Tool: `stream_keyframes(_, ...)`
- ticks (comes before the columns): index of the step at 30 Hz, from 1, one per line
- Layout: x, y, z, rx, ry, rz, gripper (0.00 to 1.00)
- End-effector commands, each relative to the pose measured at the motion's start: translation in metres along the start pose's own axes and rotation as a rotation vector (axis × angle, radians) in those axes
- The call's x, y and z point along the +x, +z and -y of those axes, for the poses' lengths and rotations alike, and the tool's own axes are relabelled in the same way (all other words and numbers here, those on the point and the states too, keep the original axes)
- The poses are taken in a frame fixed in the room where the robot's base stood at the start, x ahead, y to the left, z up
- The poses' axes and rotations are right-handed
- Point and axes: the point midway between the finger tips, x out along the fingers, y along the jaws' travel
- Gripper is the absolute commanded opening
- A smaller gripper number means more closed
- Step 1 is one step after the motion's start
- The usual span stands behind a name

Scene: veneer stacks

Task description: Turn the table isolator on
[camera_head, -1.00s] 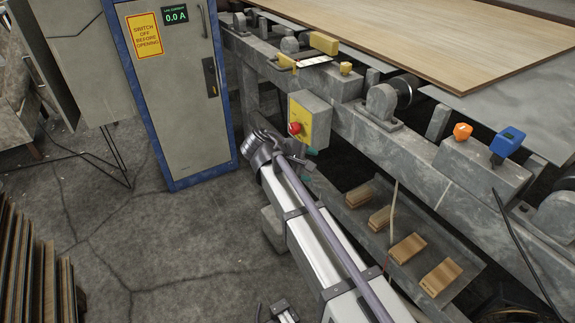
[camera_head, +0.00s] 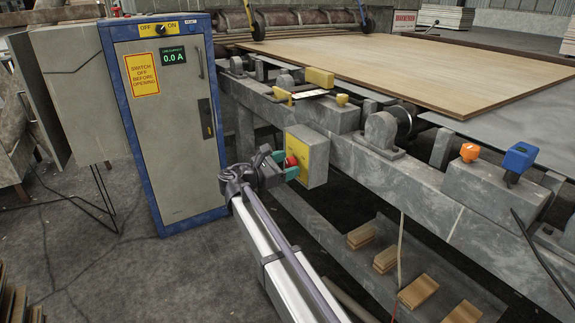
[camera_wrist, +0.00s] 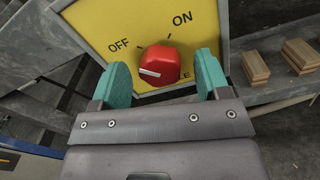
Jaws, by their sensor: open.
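The table isolator is a grey box with a yellow face (camera_head: 318,160) on the side of the table frame. Its red knob (camera_head: 291,161) faces my gripper (camera_head: 283,166). In the wrist view the yellow face (camera_wrist: 90,28) reads OFF at upper left and ON at upper right. The white mark on the red knob (camera_wrist: 160,60) points left, on the OFF side. My gripper (camera_wrist: 162,72) is open, with one teal finger on each side of the knob. Gaps show between fingers and knob; I cannot tell how deep the fingers reach.
A grey cabinet with blue edges (camera_head: 175,130) stands left of my arm, with its own OFF/ON switch and a 0.0 A display (camera_head: 173,57). The table frame (camera_head: 430,190) carries rollers, an orange knob (camera_head: 469,152) and a blue device (camera_head: 519,157). Wood blocks (camera_head: 418,291) lie below.

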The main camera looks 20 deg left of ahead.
Motion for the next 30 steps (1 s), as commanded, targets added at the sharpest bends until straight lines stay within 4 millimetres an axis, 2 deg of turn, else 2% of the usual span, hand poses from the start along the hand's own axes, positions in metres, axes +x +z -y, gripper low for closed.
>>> stream_keyframes(3, 0.0065, -0.0001, -0.0001, 0.0, 0.0, 0.0, 0.69)
stream_keyframes(9, 0.0069, -0.0002, 0.0001, 0.0, 0.0, -0.001, 0.69)
stream_keyframes(24, 0.0067, -0.0002, 0.0001, 0.001, 0.0, -0.001, 0.21)
stream_keyframes(30, 0.0067, -0.0002, 0.0002, 0.008, 0.0, -0.001, 0.2)
